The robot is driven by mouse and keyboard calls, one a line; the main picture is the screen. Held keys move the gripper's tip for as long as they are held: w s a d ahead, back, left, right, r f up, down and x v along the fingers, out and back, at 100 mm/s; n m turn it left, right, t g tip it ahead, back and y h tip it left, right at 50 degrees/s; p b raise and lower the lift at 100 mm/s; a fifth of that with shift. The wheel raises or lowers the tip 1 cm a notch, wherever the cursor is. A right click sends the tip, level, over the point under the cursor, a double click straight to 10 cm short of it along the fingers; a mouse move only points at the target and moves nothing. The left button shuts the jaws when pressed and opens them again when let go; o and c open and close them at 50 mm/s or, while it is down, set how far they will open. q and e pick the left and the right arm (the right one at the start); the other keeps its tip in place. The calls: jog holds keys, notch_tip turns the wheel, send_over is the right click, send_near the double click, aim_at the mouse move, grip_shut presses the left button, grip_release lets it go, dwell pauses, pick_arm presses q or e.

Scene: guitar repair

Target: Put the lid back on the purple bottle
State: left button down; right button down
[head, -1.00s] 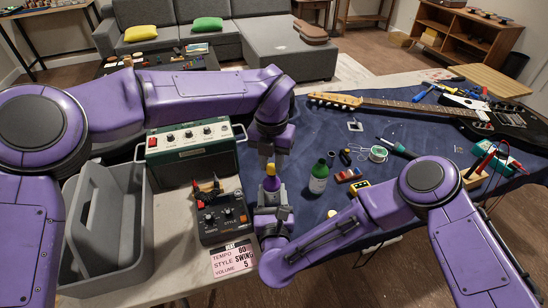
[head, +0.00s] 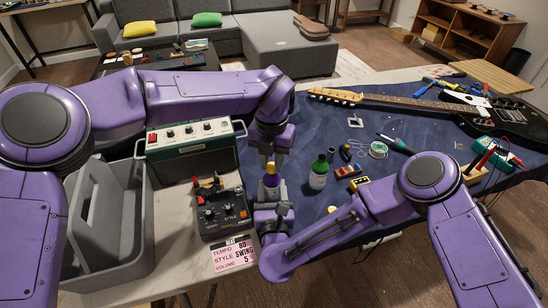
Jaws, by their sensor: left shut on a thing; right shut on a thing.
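The purple bottle (head: 271,181) stands upright near the table's front edge, with a yellow lid (head: 270,167) at its top. My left gripper (head: 269,160) comes from above and is shut on the lid. My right gripper (head: 271,190) comes from the front and is shut on the bottle, hiding its lower part. The lid lines up with the bottle's neck and appears to touch it. I cannot tell how firmly it is seated.
A green bottle (head: 318,173) stands just right of the grippers. A black pedal box (head: 223,214), a green amplifier (head: 188,146) and a grey caddy (head: 96,262) are on the left. A guitar (head: 420,107) and tools lie on the blue cloth (head: 335,123).

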pick_arm(q)
jog(key=m, duration=0.4)
jog(key=shift+m, duration=0.4)
jog(key=m, duration=0.5)
jog(key=shift+m, duration=0.4)
jog(key=m, duration=0.6)
jog(key=shift+a, duration=0.1)
jog(key=m, duration=0.9)
jog(key=shift+w, duration=0.1)
jog(key=m, duration=1)
jog(key=shift+w, duration=0.1)
